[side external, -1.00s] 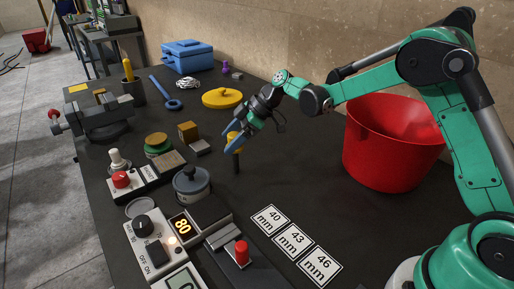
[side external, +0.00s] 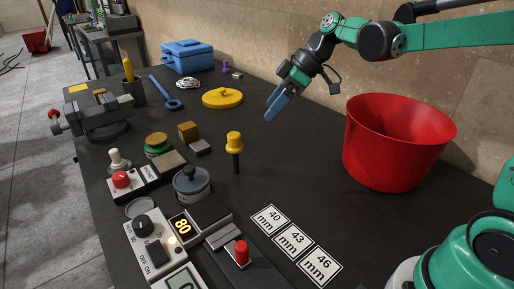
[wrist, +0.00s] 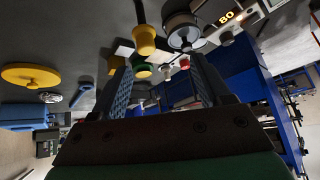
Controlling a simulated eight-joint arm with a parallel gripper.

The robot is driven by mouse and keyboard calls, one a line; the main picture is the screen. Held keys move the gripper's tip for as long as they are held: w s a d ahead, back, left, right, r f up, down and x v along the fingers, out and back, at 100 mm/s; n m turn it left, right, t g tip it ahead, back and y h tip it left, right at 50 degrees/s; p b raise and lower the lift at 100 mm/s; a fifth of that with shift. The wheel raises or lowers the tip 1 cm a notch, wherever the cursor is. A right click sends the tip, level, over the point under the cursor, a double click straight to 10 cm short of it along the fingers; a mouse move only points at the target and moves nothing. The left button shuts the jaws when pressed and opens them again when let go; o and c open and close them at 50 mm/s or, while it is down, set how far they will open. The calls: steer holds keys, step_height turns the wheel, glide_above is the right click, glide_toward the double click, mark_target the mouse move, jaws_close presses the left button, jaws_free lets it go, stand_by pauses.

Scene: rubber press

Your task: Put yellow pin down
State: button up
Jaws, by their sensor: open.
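The yellow pin (side external: 235,145) has a yellow head and a dark shank, and stands upright on the dark table in the side external view, right of the grey round pot. It also shows in the wrist view (wrist: 146,40), beyond the fingertips. My gripper (side external: 272,112) is open and empty, raised above the table to the upper right of the pin and apart from it. In the wrist view the two blue fingers of my gripper (wrist: 160,75) are spread with nothing gripped between them.
A red bucket (side external: 398,150) stands at the right. Labels marked 40, 43 and 46 mm (side external: 292,240) lie at the front. A yellow disc (side external: 222,98), a grey pot (side external: 192,184) and a control box (side external: 150,232) are nearby. Bare table lies between pin and bucket.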

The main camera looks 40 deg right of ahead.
steer(key=s+f+m+t+h, duration=0.1)
steer(key=s+f+m+h, duration=0.1)
steer(key=s+m, duration=0.2)
steer(key=s+a+f+m+t+h, duration=0.1)
steer(key=s+m+h, duration=0.2)
steer(key=s, duration=0.5)
steer(key=shift+f+m+t+h, duration=0.3)
steer(key=shift+f+m+t, duration=0.1)
steer(key=shift+m, duration=0.5)
steer(key=shift+s, duration=0.1)
